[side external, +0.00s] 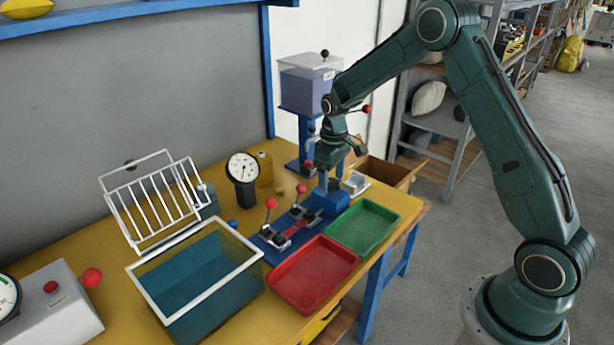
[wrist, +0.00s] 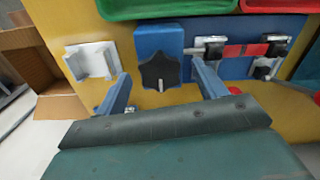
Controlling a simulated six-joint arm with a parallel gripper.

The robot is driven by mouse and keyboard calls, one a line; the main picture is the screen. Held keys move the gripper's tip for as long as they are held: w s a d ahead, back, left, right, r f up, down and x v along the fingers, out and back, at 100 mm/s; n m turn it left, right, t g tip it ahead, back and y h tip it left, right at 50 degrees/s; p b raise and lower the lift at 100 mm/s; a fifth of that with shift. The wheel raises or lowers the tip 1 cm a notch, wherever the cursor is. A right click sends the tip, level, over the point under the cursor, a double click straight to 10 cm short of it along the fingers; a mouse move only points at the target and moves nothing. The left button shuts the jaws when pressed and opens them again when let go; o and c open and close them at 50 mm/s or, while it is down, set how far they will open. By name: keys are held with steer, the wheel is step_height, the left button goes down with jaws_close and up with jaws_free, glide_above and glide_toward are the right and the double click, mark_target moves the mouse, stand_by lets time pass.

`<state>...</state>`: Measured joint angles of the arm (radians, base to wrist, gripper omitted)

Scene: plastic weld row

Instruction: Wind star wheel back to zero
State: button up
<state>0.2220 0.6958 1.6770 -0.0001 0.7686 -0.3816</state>
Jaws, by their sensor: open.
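The star wheel (wrist: 160,72) is a black lobed knob on a blue block (wrist: 150,38). A pale mark on it points toward the bottom of the wrist view. My gripper (wrist: 162,80) is open, with one blue-grey finger on each side of the wheel in the wrist view. A gap shows between each finger and the wheel, and I see no contact. In the side view my gripper (side external: 331,180) hangs low over the block, pointing down. The wheel itself cannot be made out there, behind the fingers. No zero mark is readable.
Toggle clamps (side external: 296,212) with red knobs stand beside the block. A red tray (side external: 312,275) and a green tray (side external: 362,227) lie in front. A white bracket (wrist: 92,61) and a cardboard box (wrist: 40,75) sit on the other side. A dial gauge (side external: 242,168) stands behind.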

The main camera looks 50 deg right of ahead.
mark_target(332, 184)
steer(key=shift+r, duration=0.1)
step_height(332, 184, up, 14)
steer(key=shift+f, duration=0.2)
stand_by(0.4)
steer(key=shift+r, duration=0.1)
steer(key=s+a+r+m+t, duration=0.1)
steer(key=s+a+r+t, duration=0.1)
steer(key=s+a+r, duration=0.45)
steer(key=s+a+r+t, duration=0.1)
steer(key=s+r, duration=0.3)
steer(key=s, duration=0.5)
steer(key=s+a+f+t, duration=0.2)
steer(key=s+a, duration=0.1)
steer(key=s, duration=1.2)
steer(key=shift+a+m+t, duration=0.2)
steer(key=shift+m+t, duration=0.1)
steer(key=shift+m, duration=0.1)
